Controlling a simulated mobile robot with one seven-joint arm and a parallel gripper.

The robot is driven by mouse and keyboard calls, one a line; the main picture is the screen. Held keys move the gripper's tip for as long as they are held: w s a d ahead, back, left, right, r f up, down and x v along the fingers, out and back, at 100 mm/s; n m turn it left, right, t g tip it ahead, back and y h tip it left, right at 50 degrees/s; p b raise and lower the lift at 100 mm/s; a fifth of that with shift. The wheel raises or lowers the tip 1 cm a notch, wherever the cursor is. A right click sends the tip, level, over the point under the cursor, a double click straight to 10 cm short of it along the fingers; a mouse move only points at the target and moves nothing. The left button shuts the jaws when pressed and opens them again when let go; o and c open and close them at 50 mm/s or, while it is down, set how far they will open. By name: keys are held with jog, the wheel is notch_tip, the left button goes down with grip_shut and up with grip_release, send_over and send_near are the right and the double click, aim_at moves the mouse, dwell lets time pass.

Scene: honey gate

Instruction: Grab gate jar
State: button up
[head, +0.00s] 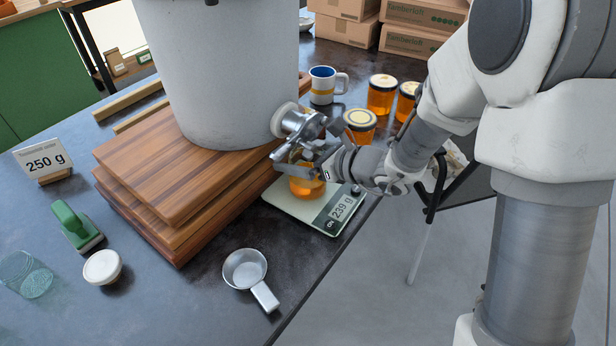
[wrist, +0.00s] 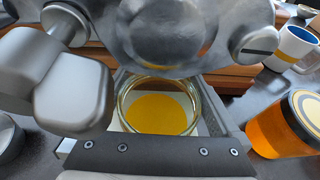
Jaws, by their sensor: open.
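The gate jar (head: 307,186) is a clear open jar with amber honey in it. It stands on the pale scale (head: 290,204) under the metal honey gate (head: 293,122) of the large white bucket (head: 225,70). The scale display reads 239 g. My gripper (head: 308,166) is open at the jar, just below the gate, and partly covers the jar in the head view. In the wrist view the jar (wrist: 158,108) is centred beyond a dark gripper bar, its rim open with honey inside. Whether the fingers touch the glass I cannot tell.
Lidded honey jars (head: 382,95) and a mug (head: 323,85) stand behind my gripper. The bucket rests on stacked wooden boards (head: 150,185). A metal cup with handle (head: 246,270) lies in front. A sign (head: 45,160) reads 250 g. The table edge runs close by the scale.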

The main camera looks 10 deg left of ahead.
jog(key=shift+w+a, duration=0.1)
jog(key=shift+a, duration=0.1)
grip_shut()
dwell(0.4)
